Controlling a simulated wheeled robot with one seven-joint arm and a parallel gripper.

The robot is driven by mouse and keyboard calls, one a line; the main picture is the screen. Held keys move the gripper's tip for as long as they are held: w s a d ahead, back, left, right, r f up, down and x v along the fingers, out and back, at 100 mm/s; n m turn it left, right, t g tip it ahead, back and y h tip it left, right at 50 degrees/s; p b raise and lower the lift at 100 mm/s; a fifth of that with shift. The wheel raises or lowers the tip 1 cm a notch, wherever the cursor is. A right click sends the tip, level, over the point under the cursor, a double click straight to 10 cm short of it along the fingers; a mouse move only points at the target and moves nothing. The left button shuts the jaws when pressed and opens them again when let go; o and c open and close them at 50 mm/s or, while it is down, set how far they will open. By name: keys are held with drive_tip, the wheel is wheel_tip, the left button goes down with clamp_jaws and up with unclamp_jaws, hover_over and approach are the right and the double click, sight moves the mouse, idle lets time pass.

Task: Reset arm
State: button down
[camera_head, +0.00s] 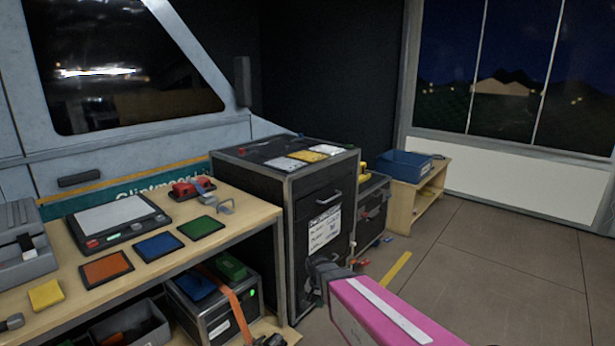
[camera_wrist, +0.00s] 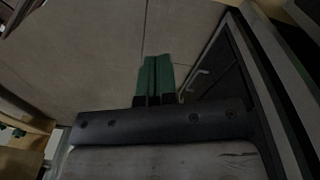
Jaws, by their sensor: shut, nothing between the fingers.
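My gripper shows in the wrist view as two green fingers (camera_wrist: 156,76) side by side, pressed together, with nothing between them. Bare floor tiles lie beyond the fingertips in that view. In the head view my pink arm reaches in from the lower right. Its dark grey wrist end is in front of the lower part of the black drawer cabinet (camera_head: 325,192). The fingers themselves are hard to make out in the head view.
A wooden workbench (camera_head: 240,207) at left bears a scale (camera_head: 117,220), coloured pads and a red tool (camera_head: 192,188). A strapped case (camera_head: 215,310) sits below. A blue bin (camera_head: 402,166) stands on a low shelf at the back. Floor at right (camera_head: 500,265) is clear.

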drive_tip(key=s+d+r+n, duration=0.1)
drive_tip(key=s+d+r, duration=0.3)
drive_tip(key=d, duration=0.3)
drive_tip(key=s+d+r+n, duration=0.2)
drive_tip(key=s+d+r, duration=0.2)
drive_tip(key=d+r, duration=0.1)
drive_tip(key=shift+d+n+y, duration=0.3)
drive_tip(key=shift+d+y, duration=0.1)
drive_tip(key=shift+d, duration=0.5)
drive_tip(key=c, duration=1.4)
unclamp_jaws()
drive_tip(key=shift+d+g, duration=0.25)
drive_tip(key=shift+g, duration=0.05)
drive_tip(key=o, duration=0.5)
drive_tip(key=shift+r, duration=0.1)
drive_tip(key=shift+o, duration=0.9)
drive_tip(key=m+g+y, duration=0.3)
drive_tip(key=m, duration=0.5)
approach(274, 342)
drive_tip(key=shift+w+f, duration=0.1)
drive_tip(key=shift+f, duration=0.35)
drive_tip(key=shift+a+f+g, duration=0.2)
drive_tip(key=shift+f+g, duration=0.1)
drive_tip(key=shift+f, duration=0.05)
drive_tip(key=x, duration=0.7)
